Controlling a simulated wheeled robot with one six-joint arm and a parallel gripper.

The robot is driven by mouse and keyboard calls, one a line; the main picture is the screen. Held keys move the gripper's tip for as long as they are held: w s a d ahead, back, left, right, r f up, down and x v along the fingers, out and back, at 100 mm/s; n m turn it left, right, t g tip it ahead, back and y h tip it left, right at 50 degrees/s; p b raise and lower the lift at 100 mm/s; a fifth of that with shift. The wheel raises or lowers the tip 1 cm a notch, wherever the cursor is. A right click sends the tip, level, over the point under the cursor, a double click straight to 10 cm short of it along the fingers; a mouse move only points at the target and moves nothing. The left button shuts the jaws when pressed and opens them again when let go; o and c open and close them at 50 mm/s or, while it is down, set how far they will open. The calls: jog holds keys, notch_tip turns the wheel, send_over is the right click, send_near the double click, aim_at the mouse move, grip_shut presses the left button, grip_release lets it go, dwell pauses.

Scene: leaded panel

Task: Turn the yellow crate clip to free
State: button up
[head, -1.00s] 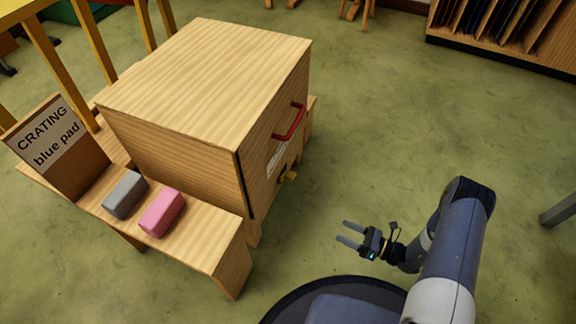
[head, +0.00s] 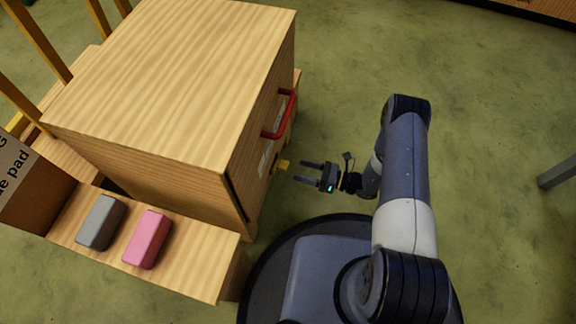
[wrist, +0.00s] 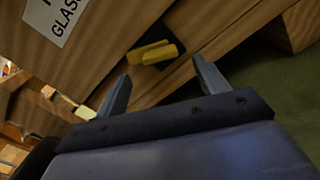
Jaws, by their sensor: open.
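The yellow crate clip (head: 283,165) sticks out low on the front face of the wooden crate (head: 180,60), below the red handle. In the wrist view the yellow clip (wrist: 155,52) sits on a dark plate, a little beyond and between my fingertips. My gripper (head: 309,171) is open and empty, pointing at the clip with a small gap. In the wrist view my gripper's two fingers (wrist: 161,70) stand apart, one on each side of the clip.
A red handle (head: 281,113) juts from the crate's front above the clip. A grey block (head: 101,222) and a pink block (head: 148,239) lie on the wooden bench (head: 195,262) at left.

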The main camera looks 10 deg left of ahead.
jog(key=shift+w+a+b, duration=0.2)
jog(key=shift+a+b, duration=0.45)
jog(key=shift+a, duration=2.2)
jog(key=shift+c, duration=0.6)
jog(key=c, duration=0.9)
jog(key=shift+n, duration=2.9)
jog(key=o, duration=1)
jog(key=d+p, duration=0.1)
jog(key=d, duration=0.2)
jog(key=d+p, duration=0.1)
jog(key=d, duration=0.3)
jog(key=d+p, duration=0.1)
jog(key=d, duration=0.3)
jog(key=shift+s, duration=0.4)
